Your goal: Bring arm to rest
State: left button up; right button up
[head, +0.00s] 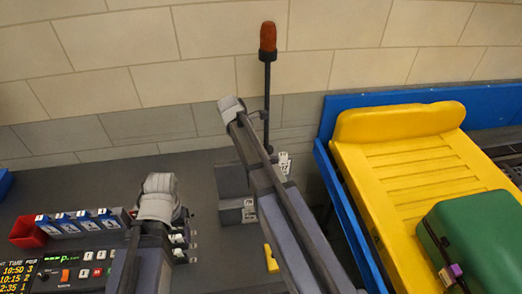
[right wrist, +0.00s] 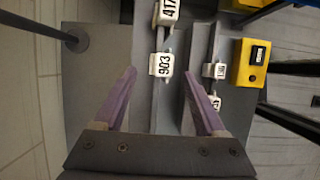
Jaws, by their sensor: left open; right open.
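My left arm (head: 158,205) stands at the lower left of the head view, beside the panel with the display. Its fingers are hard to make out there, and nothing shows held in it. My right arm (head: 275,200) reaches up from the bottom middle of the head view. Its fingers are hidden there. In the right wrist view my right gripper (right wrist: 160,74) is open, with its two purple fingers apart and nothing gripped. A white tag marked 903 (right wrist: 162,64) shows beyond and between the fingertips, on a grey rack. I cannot tell how far below it lies.
A yellow tray (head: 375,183) with a green suitcase (head: 478,245) lies at the right, inside a blue frame (head: 350,222). An orange beacon (head: 268,37) stands on a black pole. A red bin (head: 27,232) is at the left. A yellow box (right wrist: 251,65) is beside the rack.

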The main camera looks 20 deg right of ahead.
jog(key=shift+p+v, duration=0.45)
jog(key=shift+v, duration=0.5)
pick_arm(q)
jog(key=shift+r, duration=0.85)
pick_arm(e)
jog(key=shift+f, duration=0.1)
jog(key=shift+s, duration=0.1)
pick_arm(q)
notch_tip(320, 180, down, 10)
jog(key=b, duration=1)
pick_arm(e)
jog(key=s+a+f+m+y, duration=0.1)
jog(key=s+a+f+m, duration=0.2)
jog(key=s+a, duration=0.4)
jog(key=s+a+f+m+y, duration=0.1)
jog(key=s+a+f+m, duration=0.3)
jog(key=s+a, duration=0.2)
jog(key=s+a+f+m+t+y, duration=0.1)
jog(key=s+a+f+m, duration=0.3)
jog(key=s+a, duration=0.3)
jog(key=shift+s+a+f, duration=0.2)
jog(key=shift+s+a, duration=0.1)
jog(key=shift+a, duration=0.45)
